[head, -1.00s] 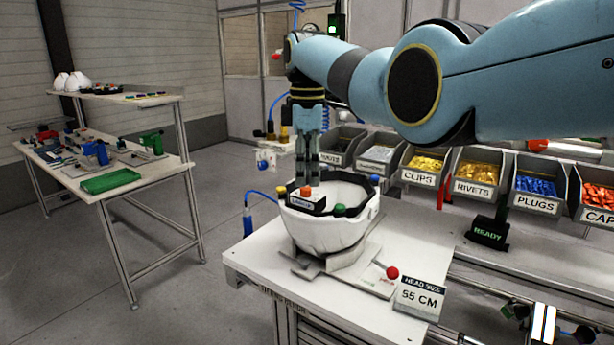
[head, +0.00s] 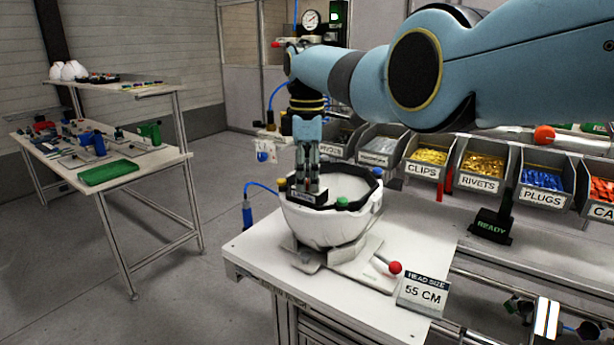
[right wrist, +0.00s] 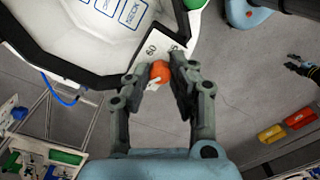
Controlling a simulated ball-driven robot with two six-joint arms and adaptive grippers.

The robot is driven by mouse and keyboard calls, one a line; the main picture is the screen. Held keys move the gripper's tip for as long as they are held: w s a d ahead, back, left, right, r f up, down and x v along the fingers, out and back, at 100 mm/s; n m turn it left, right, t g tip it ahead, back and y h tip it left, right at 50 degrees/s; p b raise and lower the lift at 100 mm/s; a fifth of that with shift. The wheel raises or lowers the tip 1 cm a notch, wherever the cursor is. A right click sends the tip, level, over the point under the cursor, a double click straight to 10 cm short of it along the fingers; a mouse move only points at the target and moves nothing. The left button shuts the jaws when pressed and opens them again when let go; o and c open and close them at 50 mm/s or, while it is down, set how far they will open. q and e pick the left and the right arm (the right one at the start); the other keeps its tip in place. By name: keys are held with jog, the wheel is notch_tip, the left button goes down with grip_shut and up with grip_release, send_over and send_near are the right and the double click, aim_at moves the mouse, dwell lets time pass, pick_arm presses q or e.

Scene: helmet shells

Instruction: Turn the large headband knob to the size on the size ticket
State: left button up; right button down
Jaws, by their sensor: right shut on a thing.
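The white helmet shell (head: 325,226) sits open side up on a stand on the bench, with a dark headband around its inside rim. My right gripper (head: 307,194) reaches down to the near rim. In the right wrist view, the right gripper (right wrist: 158,72) is shut on the orange headband knob (right wrist: 160,71). The knob has a white pointer and sits by a white scale plate (right wrist: 158,45) showing 60 and a partly hidden number ending in 5. In the head view the fingers hide the knob. The size ticket (head: 423,292) reads HEAD SIZE 55 CM. My left gripper is not in view.
Green knob (head: 342,203) and blue knob (head: 378,171) stand on the rim. A red-balled lever (head: 395,267) sticks out beside the stand. Labelled bins (head: 428,165) line the back. A black READY box (head: 491,225) stands right. A side table (head: 150,172) is at left.

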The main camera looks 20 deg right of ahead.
aim_at(308, 180)
jog(key=shift+m, duration=0.3)
jog(key=m+p, duration=0.1)
jog(key=m, duration=0.2)
jog(key=shift+r, duration=0.1)
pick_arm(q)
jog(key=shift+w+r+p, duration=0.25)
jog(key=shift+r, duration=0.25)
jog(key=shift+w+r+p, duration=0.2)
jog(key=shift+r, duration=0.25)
pick_arm(e)
jog(key=shift+m, duration=1.3)
jog(key=c, duration=1.1)
grip_release()
jog(key=shift+c, duration=0.2)
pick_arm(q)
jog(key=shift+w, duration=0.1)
pick_arm(e)
notch_tip(308, 180, up, 12)
